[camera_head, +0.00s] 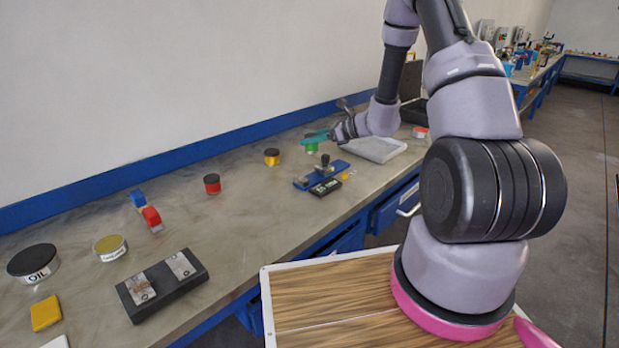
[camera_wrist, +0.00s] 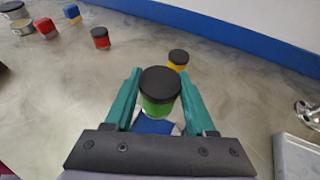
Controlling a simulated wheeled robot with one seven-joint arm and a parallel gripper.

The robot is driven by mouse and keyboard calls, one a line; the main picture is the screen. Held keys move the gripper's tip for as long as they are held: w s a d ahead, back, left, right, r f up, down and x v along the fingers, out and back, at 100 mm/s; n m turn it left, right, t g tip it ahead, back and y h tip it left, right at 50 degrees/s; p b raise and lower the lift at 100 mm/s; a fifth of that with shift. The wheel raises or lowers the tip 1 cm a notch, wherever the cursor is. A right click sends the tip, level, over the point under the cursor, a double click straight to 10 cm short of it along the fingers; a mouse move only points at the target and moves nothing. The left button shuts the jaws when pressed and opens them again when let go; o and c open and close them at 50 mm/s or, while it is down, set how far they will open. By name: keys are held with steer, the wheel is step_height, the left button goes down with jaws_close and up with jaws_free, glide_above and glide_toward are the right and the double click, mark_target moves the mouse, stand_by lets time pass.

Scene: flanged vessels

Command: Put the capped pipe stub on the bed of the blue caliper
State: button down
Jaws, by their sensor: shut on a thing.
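A green pipe stub with a black cap (camera_wrist: 160,91) is between the teal fingers of my gripper (camera_wrist: 160,100), which is shut on it. In the head view my gripper (camera_head: 318,138) holds the green stub (camera_head: 311,148) above the bench, just behind the blue caliper (camera_head: 313,178). The stub looks upright. The caliper has a blue bed, a dark knob and a dark display block at its front. In the wrist view a blue patch of the caliper (camera_wrist: 150,126) shows below the stub; the rest is hidden by the stub and gripper.
A yellow black-capped stub (camera_head: 272,157) and a red one (camera_head: 212,184) stand left of the caliper. A grey tray (camera_head: 376,149) lies to its right. Tins, a red-and-blue item and a dark block (camera_head: 163,285) occupy the near left. Bench between is clear.

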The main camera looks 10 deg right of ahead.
mark_target(311, 152)
step_height(311, 152, down, 5)
steer(key=shift+a+r, duration=0.1)
steer(key=shift+f, duration=2.5)
steer(key=shift+f, duration=0.2)
steer(key=c, duration=0.5)
jaws_free()
